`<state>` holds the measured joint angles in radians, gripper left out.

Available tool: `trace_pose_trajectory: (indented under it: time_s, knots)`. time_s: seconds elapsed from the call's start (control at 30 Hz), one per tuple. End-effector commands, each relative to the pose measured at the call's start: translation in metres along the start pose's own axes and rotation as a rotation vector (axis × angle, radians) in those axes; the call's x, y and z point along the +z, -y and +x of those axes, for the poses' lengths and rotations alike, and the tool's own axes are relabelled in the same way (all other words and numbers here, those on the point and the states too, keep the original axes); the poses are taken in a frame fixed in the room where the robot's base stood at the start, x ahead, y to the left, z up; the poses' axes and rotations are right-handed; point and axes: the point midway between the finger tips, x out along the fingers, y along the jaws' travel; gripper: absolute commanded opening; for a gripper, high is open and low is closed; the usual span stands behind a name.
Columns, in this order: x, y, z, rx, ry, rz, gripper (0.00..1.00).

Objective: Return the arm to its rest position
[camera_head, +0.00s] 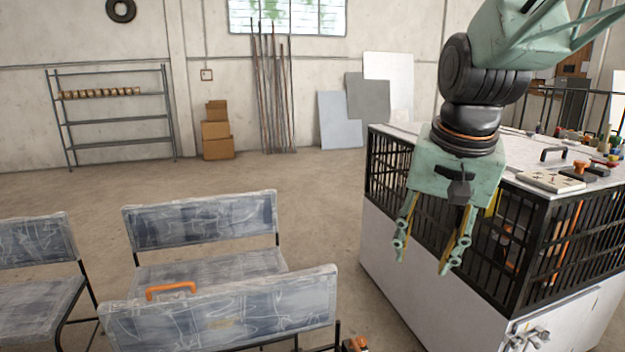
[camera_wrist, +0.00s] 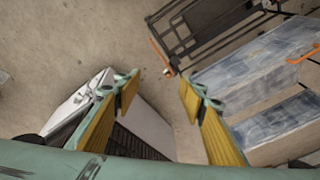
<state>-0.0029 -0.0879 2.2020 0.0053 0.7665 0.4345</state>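My gripper (camera_head: 428,250) hangs from the green and black arm at the right of the head view, pointing down. It is in front of the white cabinet with black grilles (camera_head: 400,262). Its two fingers are wide apart with nothing between them. In the wrist view the yellow finger pads of my gripper (camera_wrist: 160,92) stand apart, with bare floor showing between them.
Worn blue-white chairs (camera_head: 200,225) stand at the lower left, one with an orange handle (camera_head: 171,289). The cabinet top holds a pale panel (camera_head: 551,181) and small coloured parts. Shelves (camera_head: 115,118) and boxes (camera_head: 217,140) stand along the wall. The middle floor is clear.

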Motion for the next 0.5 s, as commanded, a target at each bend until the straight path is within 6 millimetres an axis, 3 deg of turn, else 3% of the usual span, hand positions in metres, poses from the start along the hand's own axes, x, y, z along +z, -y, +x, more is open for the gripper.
trace_pose_trajectory:
  time_s: [0.5]
  knots:
    - [0.074, -0.035, -0.046, -0.009, -0.030, -0.148, 0.38]
